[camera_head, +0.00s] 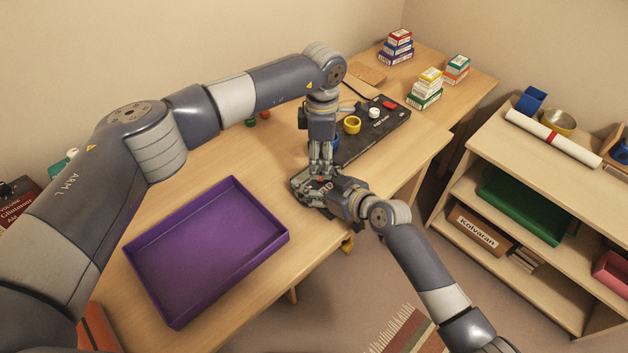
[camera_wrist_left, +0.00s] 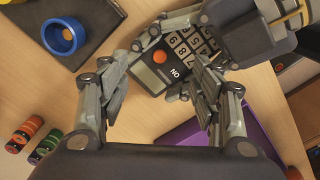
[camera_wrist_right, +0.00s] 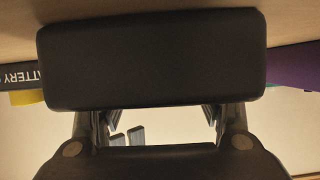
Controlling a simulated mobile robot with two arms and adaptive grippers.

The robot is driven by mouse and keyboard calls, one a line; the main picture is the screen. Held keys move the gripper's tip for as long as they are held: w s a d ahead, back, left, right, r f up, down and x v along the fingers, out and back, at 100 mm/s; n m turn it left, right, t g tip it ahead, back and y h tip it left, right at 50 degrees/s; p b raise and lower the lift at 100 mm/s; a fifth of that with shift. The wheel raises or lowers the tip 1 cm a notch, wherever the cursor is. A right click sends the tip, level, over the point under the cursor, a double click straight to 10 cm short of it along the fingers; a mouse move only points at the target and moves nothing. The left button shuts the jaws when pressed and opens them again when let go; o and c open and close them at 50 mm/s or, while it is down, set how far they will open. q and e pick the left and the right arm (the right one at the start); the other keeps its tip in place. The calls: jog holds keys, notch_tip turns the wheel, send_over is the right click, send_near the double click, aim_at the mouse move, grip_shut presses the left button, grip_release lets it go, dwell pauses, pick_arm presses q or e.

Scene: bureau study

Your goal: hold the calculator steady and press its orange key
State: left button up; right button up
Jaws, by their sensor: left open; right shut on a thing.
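The calculator (camera_wrist_left: 182,52) shows in the left wrist view with pale number keys, a display and a round orange key (camera_wrist_left: 160,56). In the head view the grippers hide most of it, near the table's front edge. My right gripper (camera_head: 335,188) comes in from the right and is shut on the calculator, whose dark body (camera_wrist_right: 150,60) fills the upper part of the right wrist view. My left gripper (camera_head: 320,170) points down over the calculator, open. In the left wrist view its fingers (camera_wrist_left: 165,75) stand apart on both sides of the orange key; I cannot tell whether they touch anything.
A purple tray (camera_head: 136,260) lies to the left on the table. A black board (camera_head: 372,138) with a yellow ring (camera_head: 352,125) lies behind the grippers. Red and green round pieces (camera_wrist_left: 25,132) lie nearby. Stacked small boxes (camera_head: 397,48) stand at the back. A shelf (camera_head: 480,180) stands right.

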pick_arm(q)
grip_shut()
dwell(1.1)
